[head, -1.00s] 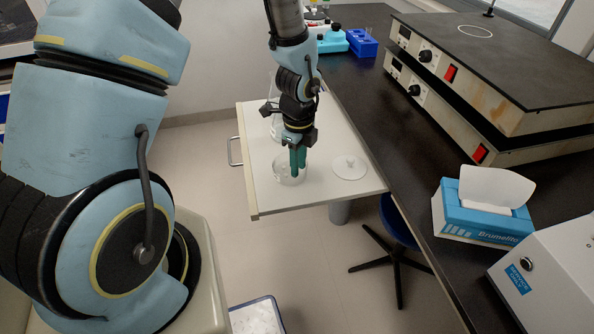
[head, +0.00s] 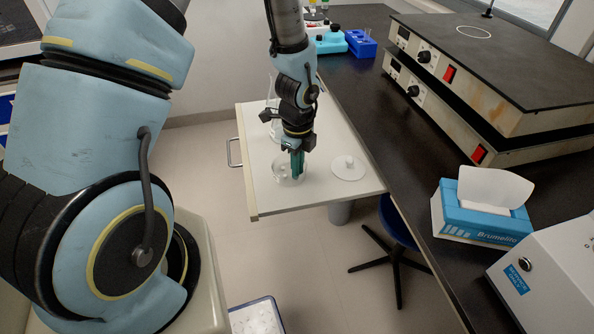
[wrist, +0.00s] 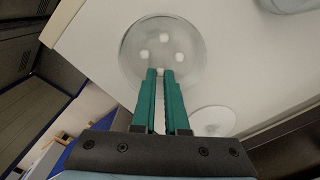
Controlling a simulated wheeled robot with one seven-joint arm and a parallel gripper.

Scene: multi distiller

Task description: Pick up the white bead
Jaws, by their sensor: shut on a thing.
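My gripper (wrist: 160,73) has green fingers and is shut on a white bead (wrist: 160,71), which shows between the fingertips in the wrist view. Three other white beads lie in the round clear glass dish (wrist: 128,60): one at the left (wrist: 144,55), one at the top (wrist: 164,38) and one at the right (wrist: 179,57). In the head view my gripper (head: 297,174) points down at the dish (head: 280,178) on the white pull-out shelf (head: 262,205). I cannot tell how high the held bead is above the dish floor.
A white round lid with a knob (head: 348,168) lies right of the dish. A clear glass vessel (head: 270,128) stands behind it, partly hidden by my arm. The dark bench (head: 405,185) to the right bears a tissue box (head: 482,222) and hotplates (head: 490,75).

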